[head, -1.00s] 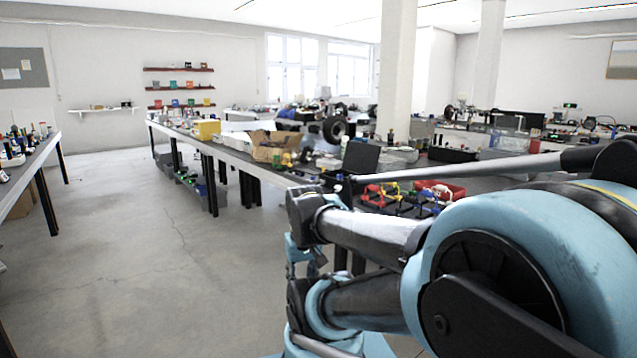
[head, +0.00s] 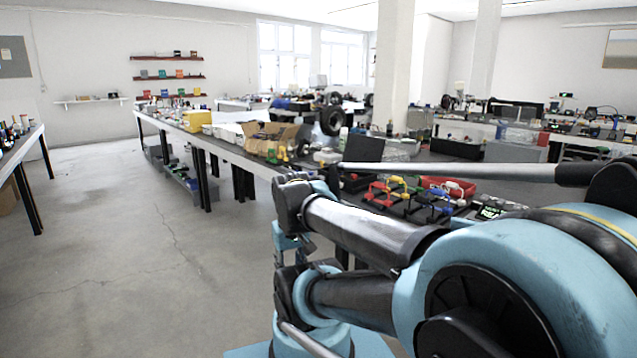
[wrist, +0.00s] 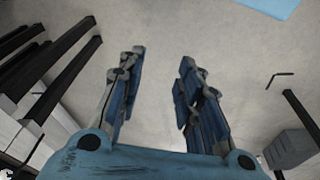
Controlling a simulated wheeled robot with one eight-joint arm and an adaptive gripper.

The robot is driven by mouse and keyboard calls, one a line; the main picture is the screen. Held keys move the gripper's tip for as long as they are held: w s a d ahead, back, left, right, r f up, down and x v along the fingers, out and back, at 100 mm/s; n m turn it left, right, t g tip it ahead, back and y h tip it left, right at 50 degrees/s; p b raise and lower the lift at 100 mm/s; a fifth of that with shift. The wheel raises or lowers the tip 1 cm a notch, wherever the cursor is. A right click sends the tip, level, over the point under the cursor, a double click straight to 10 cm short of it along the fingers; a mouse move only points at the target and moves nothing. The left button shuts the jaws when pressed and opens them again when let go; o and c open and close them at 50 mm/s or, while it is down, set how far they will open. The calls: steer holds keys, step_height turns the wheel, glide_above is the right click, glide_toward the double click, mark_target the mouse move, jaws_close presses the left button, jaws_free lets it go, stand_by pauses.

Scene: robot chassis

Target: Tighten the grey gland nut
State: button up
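My gripper (wrist: 161,62) is open and empty in the wrist view, its two blue-padded fingers apart above the bare concrete floor. In the head view my arm reaches down in front of the long bench (head: 228,152); I cannot clearly make out the fingers there. I cannot pick out the grey gland nut in either view. Red, yellow and blue-handled items (head: 388,190) lie on the near end of the bench, behind my arm, beside a red tray (head: 446,185).
A dark upright panel (head: 363,149) and an open cardboard box (head: 272,136) stand on the bench. Another table (head: 20,147) is at the left edge. A white pillar (head: 396,65) rises behind the bench. Open floor (head: 130,260) lies at the left.

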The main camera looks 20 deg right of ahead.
steer(key=w+d+r+n+h, duration=0.3)
steer(key=w+d+n, duration=0.1)
steer(key=w, duration=0.4)
steer(key=w+d+r+n+h, duration=0.3)
steer(key=w+d+n, duration=0.1)
steer(key=w, duration=0.5)
steer(key=w+d+r+n+h, duration=0.25)
steer(key=w+d+n, duration=0.2)
steer(key=w, duration=0.35)
steer(key=w+f+n+t+h, duration=0.2)
steer(key=w+n+h, duration=0.3)
steer(key=w, duration=0.6)
steer(key=w+f+n+t+h, duration=0.25)
steer(key=w+n, duration=0.45)
steer(key=w, duration=0.4)
steer(key=shift+m+g+h, duration=0.25)
steer(key=shift+h, duration=0.15)
steer(key=x, duration=1.6)
steer(key=shift+w+d+r, duration=0.2)
steer(key=shift+d+r, duration=0.05)
steer(key=shift+d, duration=0.05)
jaws_close()
